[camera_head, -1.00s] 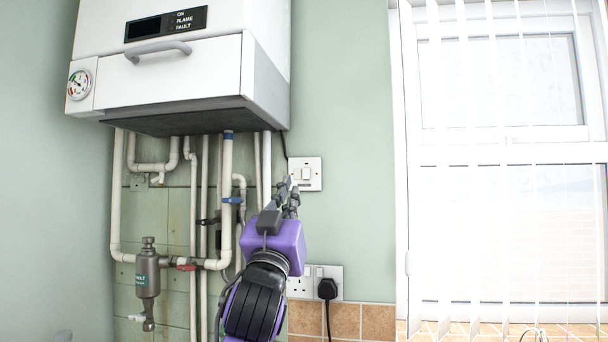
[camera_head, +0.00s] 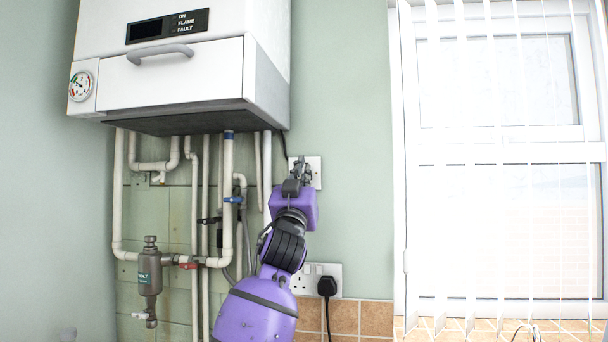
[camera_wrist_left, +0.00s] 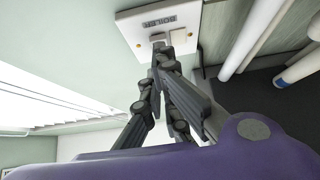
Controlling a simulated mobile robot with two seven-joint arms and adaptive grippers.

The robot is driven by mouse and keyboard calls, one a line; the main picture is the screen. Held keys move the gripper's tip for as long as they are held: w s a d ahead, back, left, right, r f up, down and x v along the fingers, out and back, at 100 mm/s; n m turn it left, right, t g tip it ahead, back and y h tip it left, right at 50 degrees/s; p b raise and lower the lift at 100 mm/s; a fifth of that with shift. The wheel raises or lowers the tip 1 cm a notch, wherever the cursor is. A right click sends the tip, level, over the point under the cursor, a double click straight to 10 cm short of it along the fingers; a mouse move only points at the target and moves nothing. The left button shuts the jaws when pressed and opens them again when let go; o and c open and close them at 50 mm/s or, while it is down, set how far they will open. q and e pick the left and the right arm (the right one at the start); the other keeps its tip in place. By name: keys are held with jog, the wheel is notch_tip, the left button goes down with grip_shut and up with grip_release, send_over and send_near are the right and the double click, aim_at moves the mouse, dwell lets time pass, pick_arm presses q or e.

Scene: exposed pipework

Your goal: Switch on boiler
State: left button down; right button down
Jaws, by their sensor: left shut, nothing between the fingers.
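The white boiler (camera_head: 170,75) hangs on the wall at the upper left, with a dark panel (camera_head: 167,25) marked ON, FLAME and FAULT; no lit lamp can be made out. A white wall switch plate (camera_head: 317,172) is right of the pipes, below the boiler. My left gripper (camera_head: 301,165) is shut and empty in front of this plate and hides much of it. In the left wrist view the plate (camera_wrist_left: 143,30) shows its rocker, and the closed fingertips (camera_wrist_left: 163,45) are at the rocker. Whether they touch it I cannot tell. My right gripper is not in view.
Pipes (camera_head: 228,190) with valves run below the boiler, left of my arm. A double socket (camera_head: 333,270) with a black plug (camera_head: 327,287) is below the switch. A window with blinds (camera_head: 500,170) fills the right side. The wall between is clear.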

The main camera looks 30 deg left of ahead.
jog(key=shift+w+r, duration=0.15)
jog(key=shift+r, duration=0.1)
